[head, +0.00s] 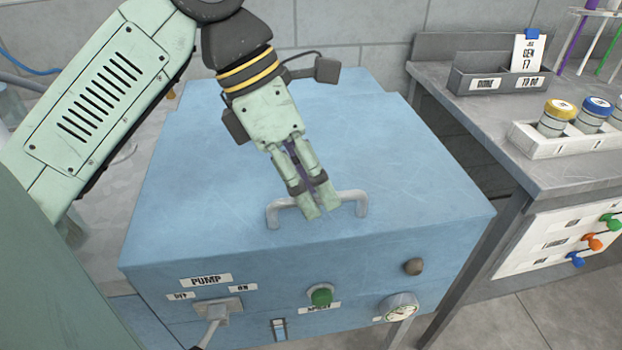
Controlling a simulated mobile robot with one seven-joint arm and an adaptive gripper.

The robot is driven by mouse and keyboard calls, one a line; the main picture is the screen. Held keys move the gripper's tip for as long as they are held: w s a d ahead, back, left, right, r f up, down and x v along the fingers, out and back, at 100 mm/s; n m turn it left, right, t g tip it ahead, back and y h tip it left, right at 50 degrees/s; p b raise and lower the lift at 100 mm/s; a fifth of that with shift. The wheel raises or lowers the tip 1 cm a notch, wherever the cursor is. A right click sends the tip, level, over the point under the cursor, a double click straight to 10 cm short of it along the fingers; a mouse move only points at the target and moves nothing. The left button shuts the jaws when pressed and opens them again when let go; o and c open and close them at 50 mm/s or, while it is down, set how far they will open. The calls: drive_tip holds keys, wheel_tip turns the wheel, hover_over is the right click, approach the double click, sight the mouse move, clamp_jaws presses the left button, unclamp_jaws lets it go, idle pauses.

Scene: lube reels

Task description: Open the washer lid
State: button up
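The washer (200,255) is a blue box in the middle of the head view, and its broad flat lid (410,190) lies closed on top. A pale grey bar handle (352,197) stands near the lid's front edge. My gripper (321,212) reaches down from above, its fingertips at the middle of the handle. The two fingers lie close together and hide the middle of the bar. Whether they are closed around the bar or just in front of it cannot be told.
The washer's front carries a pump switch (217,308), a green button (320,296), a brown knob (413,267) and a gauge (398,307). A grey bench (480,130) on the right holds a white rack (575,138) with capped jars and a grey bin (495,80). A wall stands behind.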

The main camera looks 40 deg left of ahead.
clamp_jaws()
idle(0.7)
